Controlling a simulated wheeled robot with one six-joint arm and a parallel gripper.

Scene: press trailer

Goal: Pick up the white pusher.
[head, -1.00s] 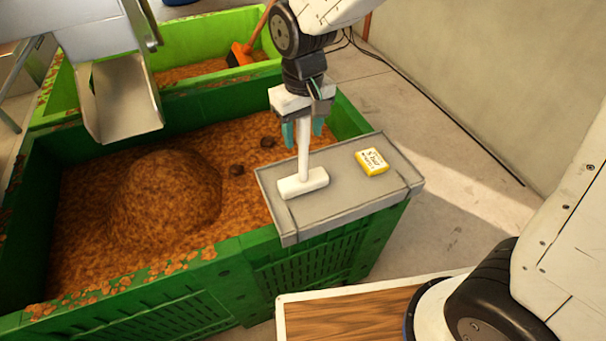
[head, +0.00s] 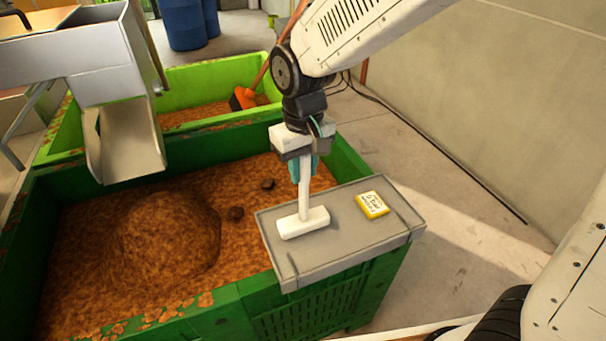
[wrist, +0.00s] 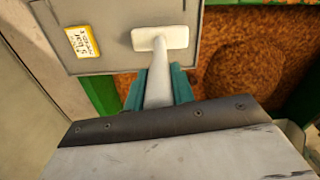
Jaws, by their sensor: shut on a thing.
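The white pusher (head: 304,222) has an upright handle and a wide block-shaped foot. Its foot is at the left part of the grey board (head: 345,242) on the corner of the dark green bin; I cannot tell whether it touches the board. My gripper (head: 304,168) is above it, pointing down, with its teal fingers shut on the upper handle. In the wrist view the pusher (wrist: 160,38) runs between the teal fingers (wrist: 159,88), with its foot beyond them over the board. The top end of the handle is hidden by the gripper.
A yellow-edged box (head: 372,205) lies on the board right of the pusher. The dark green bin (head: 225,321) holds a brown mound (head: 165,232) and dark lumps. A metal chute (head: 130,143) hangs over its left side. An orange broom (head: 243,97) stands in the light green bin behind.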

